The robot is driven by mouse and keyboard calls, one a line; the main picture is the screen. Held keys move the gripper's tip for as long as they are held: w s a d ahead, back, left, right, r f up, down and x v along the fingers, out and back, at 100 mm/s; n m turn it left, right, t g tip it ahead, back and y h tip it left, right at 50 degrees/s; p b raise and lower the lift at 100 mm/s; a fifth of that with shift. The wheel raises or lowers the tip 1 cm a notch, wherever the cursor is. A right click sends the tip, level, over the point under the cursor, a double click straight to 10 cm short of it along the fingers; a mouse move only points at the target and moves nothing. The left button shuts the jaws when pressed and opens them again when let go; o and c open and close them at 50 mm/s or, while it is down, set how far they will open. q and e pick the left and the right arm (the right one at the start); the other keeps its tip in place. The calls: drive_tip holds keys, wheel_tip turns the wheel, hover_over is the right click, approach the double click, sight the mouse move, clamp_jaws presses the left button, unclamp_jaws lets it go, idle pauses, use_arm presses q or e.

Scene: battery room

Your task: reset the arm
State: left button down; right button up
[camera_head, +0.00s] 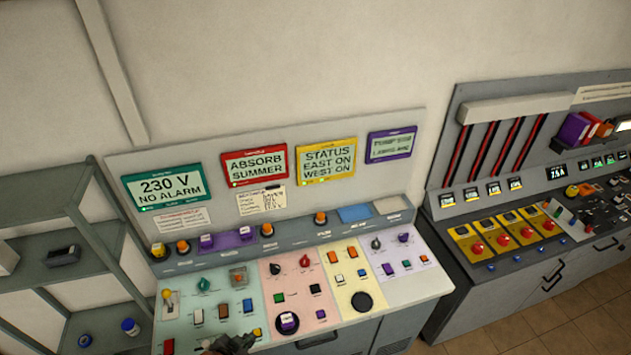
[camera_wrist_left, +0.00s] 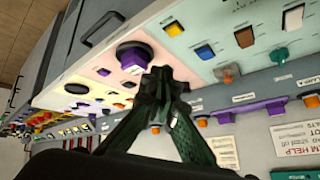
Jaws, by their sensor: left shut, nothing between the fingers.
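My left gripper (camera_head: 232,343) shows at the bottom of the head view, over the front edge of the control panel (camera_head: 330,325). In the left wrist view its fingers (camera_wrist_left: 165,80) meet at the tips, shut and empty, above the panel's pink and green sections. A dark round knob with a purple top (camera_wrist_left: 133,56) sits just beside the fingertips in that view; whether they touch it I cannot tell. The same knob shows in the head view (camera_head: 288,322), right of the gripper. My right gripper is not in view.
Display signs, among them a green one (camera_head: 163,187) and a red one (camera_head: 254,165), stand along the panel's back. A grey shelf (camera_head: 50,250) is at the left. A second console (camera_head: 510,245) with red knobs stands at the right. The air above the panel is clear.

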use_arm(q)
drive_tip(key=s+a+n+g+y, duration=0.35)
drive_tip(key=s+a+n, duration=0.35)
drive_tip(key=s+a, duration=0.9)
wheel_tip(320, 180, down, 39)
drive_tip(key=s+d+g+b, duration=0.1)
drive_tip(key=s+d+b, duration=0.15)
drive_tip(key=b, duration=0.85)
drive_tip(key=s+f+b, duration=0.3)
drive_tip(key=s+f, duration=0.4)
drive_tip(key=f, duration=0.3)
drive_tip(key=s+f+g+b, duration=0.1)
drive_tip(key=s+f+b, duration=0.3)
drive_tip(key=f, duration=0.6)
drive_tip(key=s+f+m+g+h+b, duration=0.1)
drive_tip(key=s+f+b, duration=0.2)
drive_tip(key=s+f, duration=0.6)
drive_tip(key=shift+s+f, duration=0.35)
drive_tip(key=shift+f, duration=0.25)
